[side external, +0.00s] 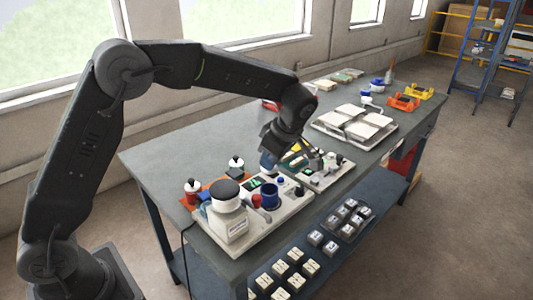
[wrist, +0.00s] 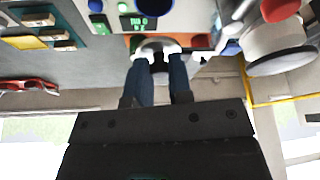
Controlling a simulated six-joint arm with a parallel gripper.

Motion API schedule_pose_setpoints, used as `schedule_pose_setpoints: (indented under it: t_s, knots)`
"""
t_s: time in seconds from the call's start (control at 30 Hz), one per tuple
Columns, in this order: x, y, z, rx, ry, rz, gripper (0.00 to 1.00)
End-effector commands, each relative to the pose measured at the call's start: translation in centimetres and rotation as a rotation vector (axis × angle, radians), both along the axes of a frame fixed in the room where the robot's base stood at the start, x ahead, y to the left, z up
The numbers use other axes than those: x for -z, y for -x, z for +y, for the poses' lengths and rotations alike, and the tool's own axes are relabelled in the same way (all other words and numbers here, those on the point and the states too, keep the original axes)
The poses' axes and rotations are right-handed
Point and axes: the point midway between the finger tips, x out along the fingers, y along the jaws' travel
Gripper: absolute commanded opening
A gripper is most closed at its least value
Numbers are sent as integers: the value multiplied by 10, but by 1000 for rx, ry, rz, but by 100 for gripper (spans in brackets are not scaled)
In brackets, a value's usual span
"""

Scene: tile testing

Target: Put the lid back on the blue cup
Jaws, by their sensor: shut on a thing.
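The blue cup (side external: 270,196) stands upright on the pale testing unit in the side view, with its dark open top showing. My gripper (side external: 267,163) is above the bench, above and behind the cup in that picture, with its fingers pointing down. In the wrist view my gripper (wrist: 157,53) has its two blue fingers close together, shut on a small pale, rounded piece, which looks like the lid (wrist: 154,43). The fingers hide part of it. In the side view the held piece cannot be made out clearly.
Two dark-capped bottles stand behind. A tray of tiles (side external: 355,125) and orange holders (side external: 404,102) lie farther along the bench.

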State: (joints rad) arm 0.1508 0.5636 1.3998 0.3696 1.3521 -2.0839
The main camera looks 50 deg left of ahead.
Motion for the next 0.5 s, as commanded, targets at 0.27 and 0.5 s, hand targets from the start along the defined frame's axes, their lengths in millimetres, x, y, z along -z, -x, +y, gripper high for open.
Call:
schedule_pose_setpoints:
  t_s: [0.27,0.5]
  knots:
    - [25,0,1,2,0,3,0]
    - [46,0,1,3,0,1,0]
